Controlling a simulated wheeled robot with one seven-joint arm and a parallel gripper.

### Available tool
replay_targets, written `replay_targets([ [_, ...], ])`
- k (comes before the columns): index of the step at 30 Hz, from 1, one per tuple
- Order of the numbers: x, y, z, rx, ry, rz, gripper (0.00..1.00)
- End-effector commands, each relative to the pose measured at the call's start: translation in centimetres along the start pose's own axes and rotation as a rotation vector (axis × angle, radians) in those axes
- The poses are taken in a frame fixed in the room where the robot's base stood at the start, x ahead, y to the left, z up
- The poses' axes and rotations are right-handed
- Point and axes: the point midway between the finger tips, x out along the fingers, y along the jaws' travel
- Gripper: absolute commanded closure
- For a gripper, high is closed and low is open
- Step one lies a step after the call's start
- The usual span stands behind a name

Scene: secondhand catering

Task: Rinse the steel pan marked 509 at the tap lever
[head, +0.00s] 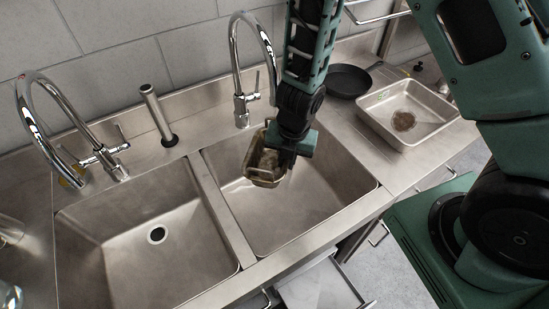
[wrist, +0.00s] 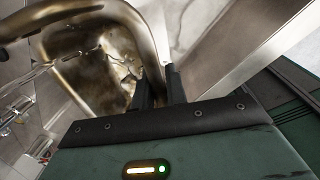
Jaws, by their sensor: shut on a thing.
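A small steel pan (head: 262,172) with brownish stains is held over the right sink basin (head: 330,190). In the wrist view the pan (wrist: 75,45) is close up, tilted, with brown soiling inside. My gripper (head: 284,152) is shut on its rim; the fingers also show in the wrist view (wrist: 158,90). No number is readable on the pan. A chrome tap (head: 236,65) with a side lever (head: 257,84) stands behind the right basin. A second tap (head: 28,105) with a lever (head: 121,140) stands behind the left basin. I cannot tell whether water runs.
The left basin (head: 140,270) is empty, with a drain (head: 157,235). A steel upright tube (head: 158,115) stands between the taps. On the right counter are a black frying pan (head: 350,82) and a shallow steel pan (head: 425,130) with a brown stain. A drawer (head: 320,288) stands open below.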

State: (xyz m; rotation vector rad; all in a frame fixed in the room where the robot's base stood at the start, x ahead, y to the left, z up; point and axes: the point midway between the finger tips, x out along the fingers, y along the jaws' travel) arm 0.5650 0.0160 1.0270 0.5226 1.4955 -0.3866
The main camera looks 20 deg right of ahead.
Motion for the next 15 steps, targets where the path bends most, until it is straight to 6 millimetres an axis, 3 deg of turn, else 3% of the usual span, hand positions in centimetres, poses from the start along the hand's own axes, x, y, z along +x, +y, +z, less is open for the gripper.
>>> replay_targets([
  [15,-0.12,-0.88,0.66,0.001,0.000,0.001,1.00],
])
